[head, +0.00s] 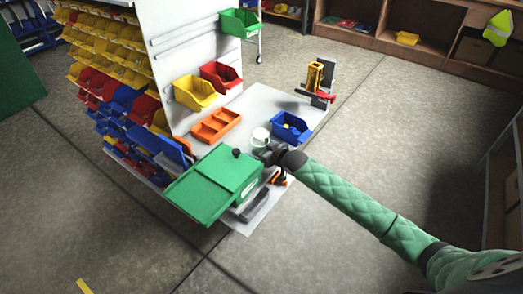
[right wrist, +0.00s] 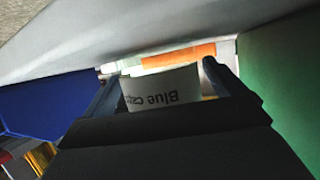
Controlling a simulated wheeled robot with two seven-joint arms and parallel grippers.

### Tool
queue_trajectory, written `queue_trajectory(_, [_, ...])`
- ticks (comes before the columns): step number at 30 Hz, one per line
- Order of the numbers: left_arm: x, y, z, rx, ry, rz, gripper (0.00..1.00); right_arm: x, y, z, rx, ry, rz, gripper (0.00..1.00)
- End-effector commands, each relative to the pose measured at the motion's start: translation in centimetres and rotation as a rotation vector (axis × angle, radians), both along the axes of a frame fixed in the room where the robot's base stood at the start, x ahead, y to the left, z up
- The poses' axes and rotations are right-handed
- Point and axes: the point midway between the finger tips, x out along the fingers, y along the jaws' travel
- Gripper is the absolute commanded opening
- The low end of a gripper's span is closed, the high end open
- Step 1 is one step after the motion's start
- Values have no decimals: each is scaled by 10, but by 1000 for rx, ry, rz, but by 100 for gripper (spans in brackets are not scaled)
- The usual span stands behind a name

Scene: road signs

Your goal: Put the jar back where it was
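The jar (head: 260,134) is small and whitish, and shows at the tip of my right arm in the head view. In the right wrist view the jar (right wrist: 160,88) has a white label with upside-down "Blue ca…" lettering. My right gripper (head: 268,150) is at the jar, its dark fingers (right wrist: 163,78) on either side. The left finger looks against it; a thin pale sliver shows by the right finger, so I cannot tell whether both press on it. Whether the jar's base touches the table is hidden. My left gripper is out of view.
The green box (head: 215,185) stands close left of the gripper, the blue bin (head: 291,127) close right. The orange tray (head: 215,124) lies beyond, below red and yellow bins on the panel. A yellow and red device (head: 315,80) stands at the white table's far corner.

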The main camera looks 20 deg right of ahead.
Motion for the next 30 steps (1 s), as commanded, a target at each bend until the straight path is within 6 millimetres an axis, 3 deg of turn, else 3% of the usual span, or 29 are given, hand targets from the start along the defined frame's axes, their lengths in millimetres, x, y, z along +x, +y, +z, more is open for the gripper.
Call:
queue_trajectory(9, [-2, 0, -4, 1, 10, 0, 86, -9, -5, 5, -1, -1, -1, 95])
queue_trajectory(21, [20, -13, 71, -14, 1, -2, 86, -72, -31, 31, 0, 1, 0, 95])
queue_trajectory(30, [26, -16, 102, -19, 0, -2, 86, -99, -42, 46, 0, 0, 0, 95])
